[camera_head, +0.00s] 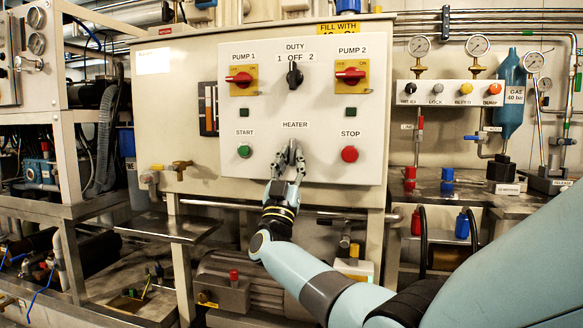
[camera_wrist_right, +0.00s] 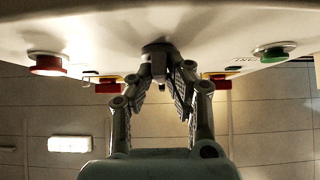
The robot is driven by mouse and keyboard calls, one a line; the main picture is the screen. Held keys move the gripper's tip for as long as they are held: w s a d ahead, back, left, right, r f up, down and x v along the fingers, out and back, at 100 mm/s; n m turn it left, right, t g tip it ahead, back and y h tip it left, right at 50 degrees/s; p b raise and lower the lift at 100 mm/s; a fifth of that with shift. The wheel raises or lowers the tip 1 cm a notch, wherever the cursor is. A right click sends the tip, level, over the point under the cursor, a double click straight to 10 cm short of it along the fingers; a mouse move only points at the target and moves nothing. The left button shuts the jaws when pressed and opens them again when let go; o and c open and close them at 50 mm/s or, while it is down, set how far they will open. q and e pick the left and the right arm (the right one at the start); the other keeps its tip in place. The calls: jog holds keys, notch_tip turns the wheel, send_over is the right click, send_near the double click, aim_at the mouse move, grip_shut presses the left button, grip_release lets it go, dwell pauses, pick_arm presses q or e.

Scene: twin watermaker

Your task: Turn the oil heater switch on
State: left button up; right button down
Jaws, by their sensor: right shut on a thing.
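In the right wrist view the fingers (camera_wrist_right: 163,85) reach up to the dark knob (camera_wrist_right: 158,48) on the panel face. The fingers partly hide the knob, so its exact angle is hard to tell. My left gripper is in neither view.
The green START button (camera_head: 244,151) is left of the gripper and the red STOP button (camera_head: 349,154) is right of it. Above are the PUMP 1 switch (camera_head: 240,79), the black DUTY knob (camera_head: 294,75) and the PUMP 2 switch (camera_head: 350,75). A pipe rail runs below the panel.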

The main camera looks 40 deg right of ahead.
jog(key=shift+m, duration=0.3)
jog(key=c, duration=1.3)
grip_release()
jog(key=v, duration=1.2)
jog(key=shift+a, duration=0.1)
